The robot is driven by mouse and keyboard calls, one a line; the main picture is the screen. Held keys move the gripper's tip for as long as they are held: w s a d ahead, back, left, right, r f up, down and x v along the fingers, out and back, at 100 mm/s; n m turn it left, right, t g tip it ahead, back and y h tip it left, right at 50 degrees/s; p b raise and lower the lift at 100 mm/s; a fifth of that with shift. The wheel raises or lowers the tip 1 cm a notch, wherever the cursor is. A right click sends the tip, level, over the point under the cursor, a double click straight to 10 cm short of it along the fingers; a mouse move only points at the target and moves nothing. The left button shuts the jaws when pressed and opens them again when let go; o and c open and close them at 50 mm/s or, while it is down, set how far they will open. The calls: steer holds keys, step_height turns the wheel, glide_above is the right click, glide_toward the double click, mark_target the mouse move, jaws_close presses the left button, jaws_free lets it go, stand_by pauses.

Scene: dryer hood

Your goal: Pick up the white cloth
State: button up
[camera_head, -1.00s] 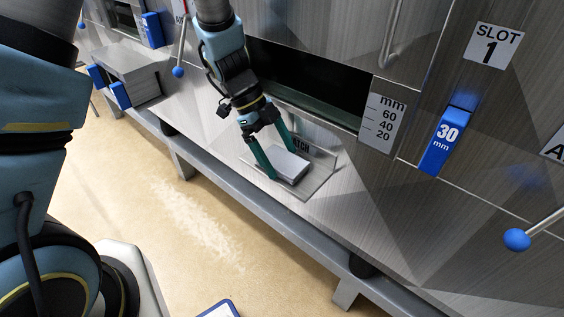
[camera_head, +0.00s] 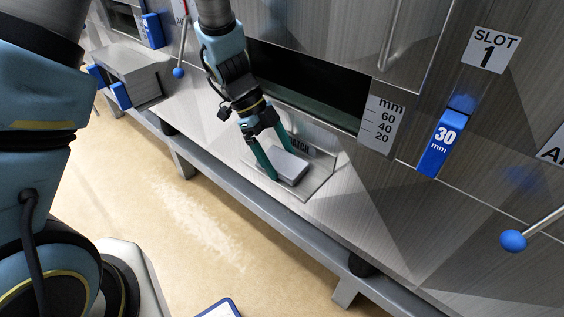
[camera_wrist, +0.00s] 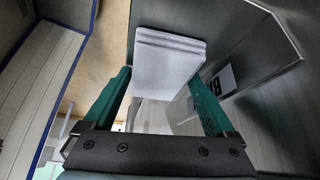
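The white cloth (camera_head: 289,167) is a folded, block-like stack lying on a metal plate at the front of the machine. In the wrist view the cloth (camera_wrist: 169,60) shows layered folds along its far edge. My gripper (camera_head: 282,164) points down at it, with its two green fingers on opposite sides of the cloth. In the wrist view my gripper (camera_wrist: 160,72) has both fingertips close against the sides of the cloth. I cannot tell whether they press on it. The cloth still appears to rest on the plate.
The metal plate (camera_head: 318,184) carries a partly hidden label. Behind it is a dark slot opening (camera_head: 310,82) with a millimetre scale (camera_head: 380,124). A blue 30 mm marker (camera_head: 443,143) and a blue-ball lever (camera_head: 513,240) are on the right. A grey rail (camera_head: 255,203) runs along the front.

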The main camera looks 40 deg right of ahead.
steer(key=c, duration=0.7)
steer(key=shift+c, duration=0.2)
steer(key=shift+b, duration=0.4)
